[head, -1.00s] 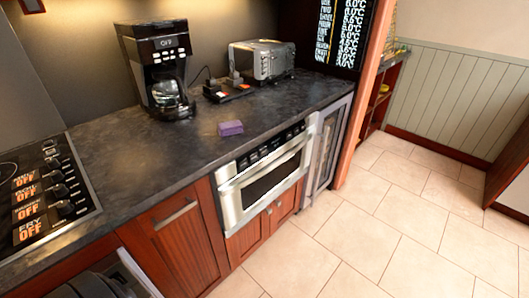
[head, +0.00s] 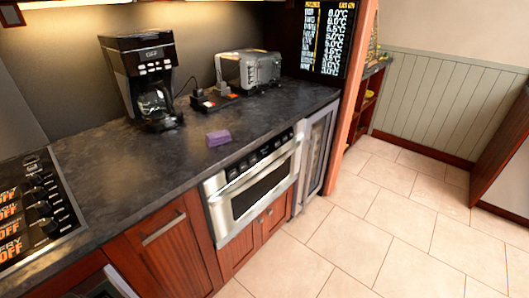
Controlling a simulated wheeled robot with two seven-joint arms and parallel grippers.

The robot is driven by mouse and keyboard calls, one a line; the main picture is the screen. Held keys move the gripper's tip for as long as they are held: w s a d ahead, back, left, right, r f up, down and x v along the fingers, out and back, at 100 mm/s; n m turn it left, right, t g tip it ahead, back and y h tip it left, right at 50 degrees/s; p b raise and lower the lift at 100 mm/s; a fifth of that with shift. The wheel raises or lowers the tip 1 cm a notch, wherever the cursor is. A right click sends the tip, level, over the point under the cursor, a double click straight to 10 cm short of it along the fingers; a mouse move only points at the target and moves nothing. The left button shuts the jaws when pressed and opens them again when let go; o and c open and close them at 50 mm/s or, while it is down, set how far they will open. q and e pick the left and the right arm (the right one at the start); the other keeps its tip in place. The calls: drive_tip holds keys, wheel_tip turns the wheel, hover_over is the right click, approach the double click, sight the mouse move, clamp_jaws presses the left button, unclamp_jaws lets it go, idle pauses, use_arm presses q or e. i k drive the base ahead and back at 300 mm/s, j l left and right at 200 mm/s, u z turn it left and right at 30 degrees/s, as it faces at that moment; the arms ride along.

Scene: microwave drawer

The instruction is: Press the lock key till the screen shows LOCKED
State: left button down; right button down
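The microwave drawer (head: 256,187) is a steel unit built in under the dark counter, at the middle of the head view, and it is shut. Its black control strip (head: 260,160) with small light marks runs along its top edge. The lock key and any word on its screen are too small to make out. Neither of my grippers is in view.
A purple block (head: 218,138) lies on the counter (head: 110,190) just above the drawer. A coffee maker (head: 140,82), a toaster (head: 248,70) and a cooktop (head: 38,210) stand farther off the strip. The tiled floor (head: 345,235) in front is clear.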

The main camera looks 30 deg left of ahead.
sight(251, 160)
drive_tip(key=i+l+u, duration=0.3)
drive_tip(key=l, duration=0.35)
drive_tip(key=i+l+u, duration=0.1)
drive_tip(key=i+l, duration=0.15)
drive_tip(key=i+l+u, duration=0.15)
drive_tip(key=l, duration=0.35)
drive_tip(key=i+l+u, duration=0.15)
drive_tip(key=l, duration=0.25)
